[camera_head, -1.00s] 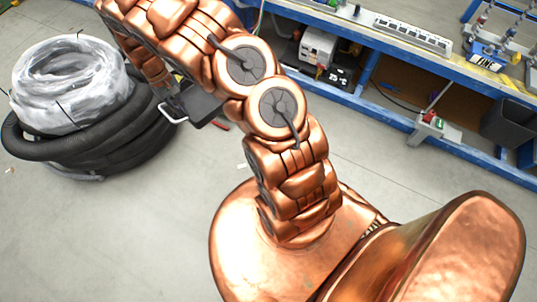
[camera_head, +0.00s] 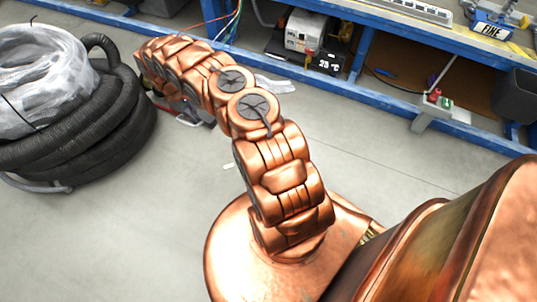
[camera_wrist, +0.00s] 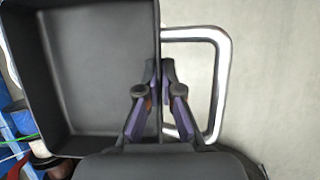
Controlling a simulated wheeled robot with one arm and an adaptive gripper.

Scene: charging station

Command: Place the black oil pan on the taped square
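The black oil pan (camera_wrist: 100,70) fills the left of the wrist view, open side facing the camera. Its pale metal loop handle (camera_wrist: 222,80) sticks out to the right. My gripper (camera_wrist: 159,72) has one finger on each side of the pan's right wall and is shut on it, inside the handle loop. In the head view, a small part of the pan (camera_head: 203,112) and its handle (camera_head: 187,121) show below my arm; the rest is hidden. The gripper itself is hidden there. I cannot make out a taped square.
A black hose coil (camera_head: 110,125) with plastic-wrapped material (camera_head: 40,80) lies at the left. A blue-framed bench (camera_head: 380,104) runs along the back, with a white device (camera_head: 305,30) on its lower shelf. A pale scrap (camera_head: 275,84) lies near it. Open grey floor (camera_head: 110,235) is in front.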

